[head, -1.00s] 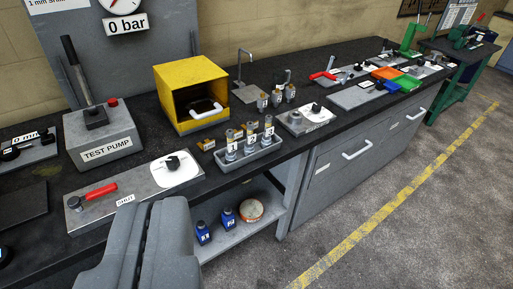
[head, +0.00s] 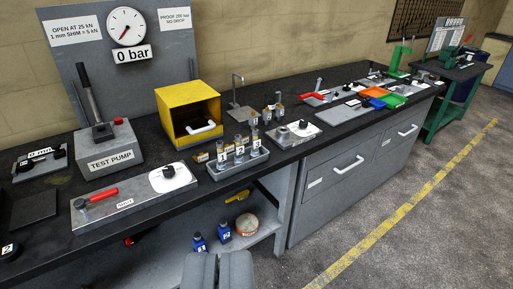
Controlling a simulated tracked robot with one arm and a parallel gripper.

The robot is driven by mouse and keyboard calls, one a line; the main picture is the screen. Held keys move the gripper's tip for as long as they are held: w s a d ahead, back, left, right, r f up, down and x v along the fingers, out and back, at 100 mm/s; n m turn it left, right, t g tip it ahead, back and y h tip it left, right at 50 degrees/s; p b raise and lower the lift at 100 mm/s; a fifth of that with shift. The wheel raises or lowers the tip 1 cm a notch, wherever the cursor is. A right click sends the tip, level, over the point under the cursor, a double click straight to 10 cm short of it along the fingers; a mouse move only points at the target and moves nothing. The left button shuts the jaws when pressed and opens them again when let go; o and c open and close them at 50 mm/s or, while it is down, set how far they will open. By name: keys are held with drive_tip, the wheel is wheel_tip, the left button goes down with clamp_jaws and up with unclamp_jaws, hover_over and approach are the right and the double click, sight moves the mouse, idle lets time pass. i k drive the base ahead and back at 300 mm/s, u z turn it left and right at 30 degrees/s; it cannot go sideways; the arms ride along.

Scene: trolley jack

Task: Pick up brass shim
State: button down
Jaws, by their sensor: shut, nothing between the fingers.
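I cannot make out the brass shim for certain. A small brass-coloured piece (head: 200,157) lies on the bench between the yellow box and the numbered holder; it is too small to identify. My gripper (head: 218,262) is at the bottom edge of the view, in front of the bench and its lower shelf. Its two grey fingers are shut and empty. It is well apart from the brass-coloured piece.
On the dark bench stand the test pump (head: 110,148), a yellow box (head: 188,103), a tray with numbered cylinders (head: 240,168) and a plate with a red handle (head: 130,200). Blue bottles (head: 199,243) stand on the lower shelf. The floor at right (head: 400,220) is clear.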

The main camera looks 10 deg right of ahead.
sight(230, 149)
drive_tip(key=z, duration=0.05)
drive_tip(key=i, duration=1)
drive_tip(key=u, duration=0.05)
